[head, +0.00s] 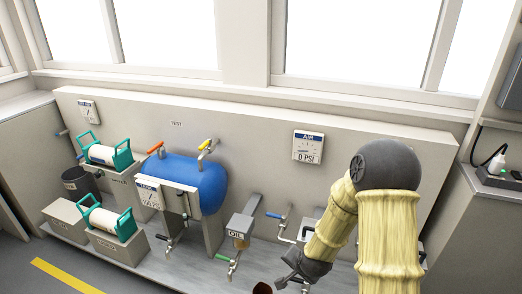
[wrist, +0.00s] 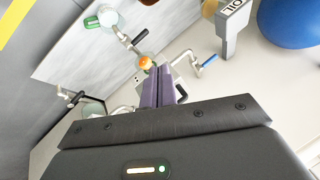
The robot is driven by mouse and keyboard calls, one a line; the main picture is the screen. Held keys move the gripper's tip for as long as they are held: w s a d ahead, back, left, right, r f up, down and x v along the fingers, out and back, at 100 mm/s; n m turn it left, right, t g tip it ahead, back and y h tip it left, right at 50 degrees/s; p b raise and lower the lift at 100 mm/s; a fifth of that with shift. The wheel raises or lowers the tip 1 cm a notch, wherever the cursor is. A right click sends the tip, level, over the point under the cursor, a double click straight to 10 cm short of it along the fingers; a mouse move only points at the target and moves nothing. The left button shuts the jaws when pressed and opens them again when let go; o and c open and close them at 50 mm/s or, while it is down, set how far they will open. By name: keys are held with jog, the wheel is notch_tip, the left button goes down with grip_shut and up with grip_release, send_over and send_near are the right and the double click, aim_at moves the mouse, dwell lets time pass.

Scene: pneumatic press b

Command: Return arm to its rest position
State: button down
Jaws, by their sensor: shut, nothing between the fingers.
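My arm, in a pale yellow cover, comes down on the right of the head view and bends to the left. My gripper (head: 281,282) is low at the bench front, pointing down and left. In the wrist view its two purple fingers (wrist: 158,86) are together with nothing between them. Just beyond the fingertips are a pipe with an orange round part (wrist: 146,62) and a blue-handled valve (wrist: 208,62). I cannot tell whether the fingers touch them. Part of the bench's right side is hidden behind my arm.
A blue tank (head: 205,182) stands mid-bench, with the OIL unit (head: 240,228) to its right. The blue-handled valve (head: 276,215) is left of my arm. An AIR gauge (head: 308,148) on the panel reads 0 PSI. Teal-handled holders (head: 107,217) stand left. Windows are behind.

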jog(key=s+d+r+n+g+h, duration=0.15)
jog(key=s+r+n, duration=0.25)
jog(key=s+r, duration=0.4)
jog(key=s+d+r+n+g, duration=0.2)
jog(key=s+d+r+n, duration=0.15)
jog(key=s+r, duration=0.4)
jog(key=w+p+v, duration=0.3)
jog(key=p+v, duration=0.9)
jog(key=p, duration=0.1)
jog(key=w+r+p+v, duration=0.1)
jog(key=w+p+v, duration=0.2)
jog(key=p+v, duration=1)
jog(key=shift+s+d+r+p, duration=0.15)
jog(key=shift+s+r+p, duration=0.1)
jog(key=shift+r+p, duration=0.1)
jog(key=shift+f, duration=0.1)
jog(key=shift+s, duration=0.1)
